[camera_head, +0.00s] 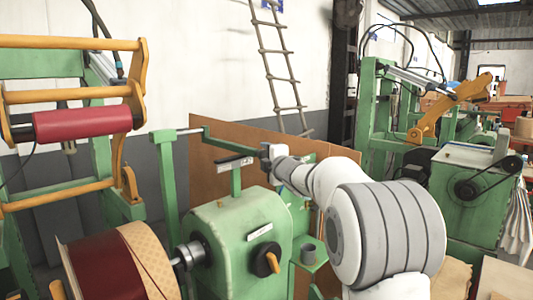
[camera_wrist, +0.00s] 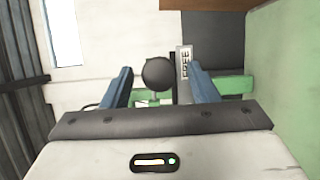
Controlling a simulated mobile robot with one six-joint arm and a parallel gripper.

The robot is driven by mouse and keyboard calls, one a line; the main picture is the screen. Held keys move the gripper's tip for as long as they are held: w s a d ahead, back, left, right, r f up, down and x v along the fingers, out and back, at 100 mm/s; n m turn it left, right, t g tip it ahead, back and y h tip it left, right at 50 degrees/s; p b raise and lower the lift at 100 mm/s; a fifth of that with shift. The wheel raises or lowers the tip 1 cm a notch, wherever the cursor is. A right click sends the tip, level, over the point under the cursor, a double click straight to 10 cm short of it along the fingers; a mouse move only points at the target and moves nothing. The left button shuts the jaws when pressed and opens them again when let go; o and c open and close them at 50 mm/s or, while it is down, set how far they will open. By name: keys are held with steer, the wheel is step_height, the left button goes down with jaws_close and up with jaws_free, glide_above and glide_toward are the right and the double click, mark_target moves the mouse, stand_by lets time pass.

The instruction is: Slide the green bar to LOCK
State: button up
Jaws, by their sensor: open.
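In the head view, a green bar (camera_head: 227,143) runs above the green machine, from a post at the left towards my gripper (camera_head: 266,157). A dark plate with a pale label (camera_head: 234,162) stands on a green upright just in front of the bar. In the wrist view, my gripper (camera_wrist: 160,72) is open, its two blue fingers apart. A round black knob (camera_wrist: 157,74) shows between the fingers, with gaps on both sides. A FREE label (camera_wrist: 185,62) shows close to the right finger. Green metal (camera_wrist: 235,84) crosses behind the fingers. The word LOCK is not readable in either view.
The green machine housing (camera_head: 237,228) with an orange-and-black switch stands below my gripper. A coil drum (camera_head: 112,268) and a red roller (camera_head: 82,123) are at the left. A brown panel (camera_head: 205,165) stands behind. Another green machine (camera_head: 465,185) is at the right.

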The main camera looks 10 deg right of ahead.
steer(key=shift+x, duration=1.1)
jaws_close()
